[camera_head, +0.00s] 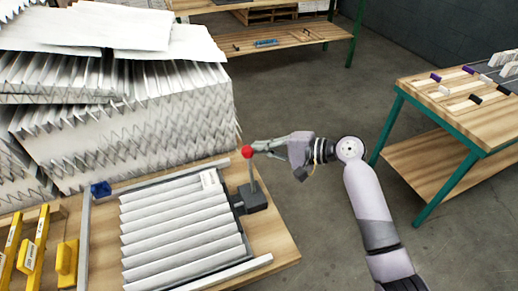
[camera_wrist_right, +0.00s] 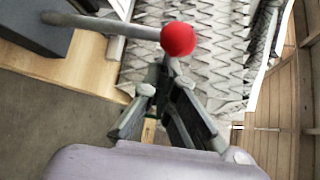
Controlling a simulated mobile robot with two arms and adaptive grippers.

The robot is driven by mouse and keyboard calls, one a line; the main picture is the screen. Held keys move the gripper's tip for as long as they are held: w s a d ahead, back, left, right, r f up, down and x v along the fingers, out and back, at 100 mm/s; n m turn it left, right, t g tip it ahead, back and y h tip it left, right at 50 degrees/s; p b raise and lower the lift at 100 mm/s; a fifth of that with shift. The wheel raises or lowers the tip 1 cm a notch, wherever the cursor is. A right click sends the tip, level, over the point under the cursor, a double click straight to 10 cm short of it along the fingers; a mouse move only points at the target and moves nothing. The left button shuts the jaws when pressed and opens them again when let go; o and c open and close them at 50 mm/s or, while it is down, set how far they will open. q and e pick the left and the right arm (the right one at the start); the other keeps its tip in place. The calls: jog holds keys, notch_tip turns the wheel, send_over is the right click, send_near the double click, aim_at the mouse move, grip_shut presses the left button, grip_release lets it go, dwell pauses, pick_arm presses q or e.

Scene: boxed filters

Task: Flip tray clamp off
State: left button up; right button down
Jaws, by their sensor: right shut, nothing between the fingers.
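The tray clamp (camera_head: 254,199) is a dark block at the right side of the filter tray (camera_head: 225,272). Its grey lever (camera_head: 253,176) stands nearly upright and ends in a red ball knob (camera_head: 248,152). In the right wrist view the knob (camera_wrist_right: 178,37) and lever (camera_wrist_right: 120,25) cross above the fingers, with part of the dark clamp block (camera_wrist_right: 35,25) at upper left. My right gripper (camera_head: 256,147) is shut and empty, its fingertips close beside the knob; contact is unclear. The fingers (camera_wrist_right: 169,66) converge in the wrist view. My left gripper is out of view.
A white pleated filter (camera_head: 180,225) lies in the tray. Stacked pleated filters (camera_head: 130,125) rise behind it. Yellow-handled items (camera_head: 67,258) and a blue piece (camera_head: 100,189) are at left. A green-legged workbench (camera_head: 440,95) stands right, with open floor between.

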pick_arm(q)
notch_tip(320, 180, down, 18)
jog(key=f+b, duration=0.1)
jog(key=b, duration=1.7)
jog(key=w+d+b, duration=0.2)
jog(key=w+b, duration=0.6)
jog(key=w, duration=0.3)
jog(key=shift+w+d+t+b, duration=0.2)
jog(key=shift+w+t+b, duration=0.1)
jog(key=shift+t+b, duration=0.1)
pick_arm(e)
jog(key=s+d+n+t+y, duration=0.2)
jog(key=s+d+n+y, duration=0.1)
jog(key=s+n+y, duration=0.4)
jog(key=shift+s+n, duration=1.1)
jog(key=shift+s, duration=0.1)
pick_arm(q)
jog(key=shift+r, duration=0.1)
pick_arm(e)
jog(key=v, duration=1.2)
jog(key=shift+f, duration=0.3)
jog(key=shift+w+a, duration=0.1)
jog(key=shift+w, duration=0.05)
